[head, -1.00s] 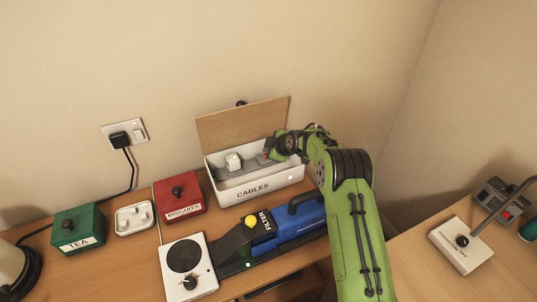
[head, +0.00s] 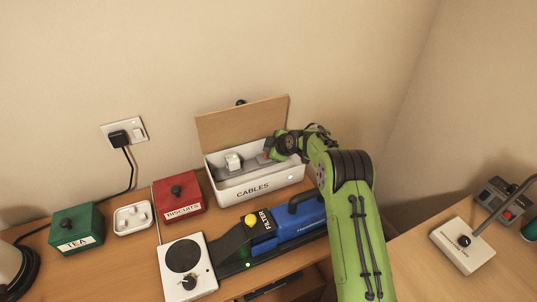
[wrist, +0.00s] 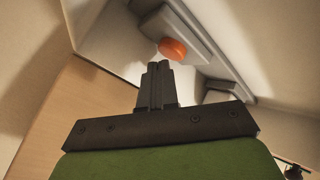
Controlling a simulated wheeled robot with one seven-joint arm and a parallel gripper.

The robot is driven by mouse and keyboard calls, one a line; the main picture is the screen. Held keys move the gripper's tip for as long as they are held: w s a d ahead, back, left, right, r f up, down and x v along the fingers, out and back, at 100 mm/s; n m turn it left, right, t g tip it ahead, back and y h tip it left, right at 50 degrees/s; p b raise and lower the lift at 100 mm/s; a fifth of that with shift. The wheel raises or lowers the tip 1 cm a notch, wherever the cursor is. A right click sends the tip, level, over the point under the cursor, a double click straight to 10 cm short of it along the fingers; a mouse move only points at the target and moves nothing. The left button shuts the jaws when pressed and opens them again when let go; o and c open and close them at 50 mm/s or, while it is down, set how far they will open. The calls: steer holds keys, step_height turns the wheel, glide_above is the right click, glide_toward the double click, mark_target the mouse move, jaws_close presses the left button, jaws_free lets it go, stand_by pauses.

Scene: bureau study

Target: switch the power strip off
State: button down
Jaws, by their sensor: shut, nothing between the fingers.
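The white box labelled CABLES (head: 262,187) stands open on the desk, its brown lid (head: 243,123) raised. Inside lies a grey power strip (head: 249,163) with a white plug (head: 233,161) at its left part. In the wrist view, the strip (wrist: 200,55) carries an orange-red switch (wrist: 172,48). My gripper (wrist: 157,72) is shut and empty, with its fingertips close to the switch. I cannot tell whether they touch it. In the head view, my gripper (head: 270,154) is over the right part of the box, and my wrist hides the strip's right end.
In front are a white hotplate (head: 187,268) and a blue device (head: 290,223). A wall socket (head: 125,132) holds a black plug.

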steer(key=shift+s+f+g+b, duration=0.15)
steer(key=shift+s+f+b, duration=0.05)
steer(key=shift+f, duration=0.45)
steer(key=shift+s+f+g+b, duration=0.15)
steer(key=shift+s+f+b, duration=0.05)
steer(key=shift+f, duration=0.45)
steer(key=shift+d+r, duration=0.1)
steer(key=shift+r, duration=0.1)
steer(key=shift+w+r+p, duration=0.15)
steer(key=shift+r+p, duration=0.55)
steer(key=shift+r, duration=0.85)
steer(key=shift+w+r+p, duration=0.1)
steer(key=shift+r+p, duration=0.6)
steer(key=shift+r, duration=0.85)
steer(key=shift+w+r, duration=0.1)
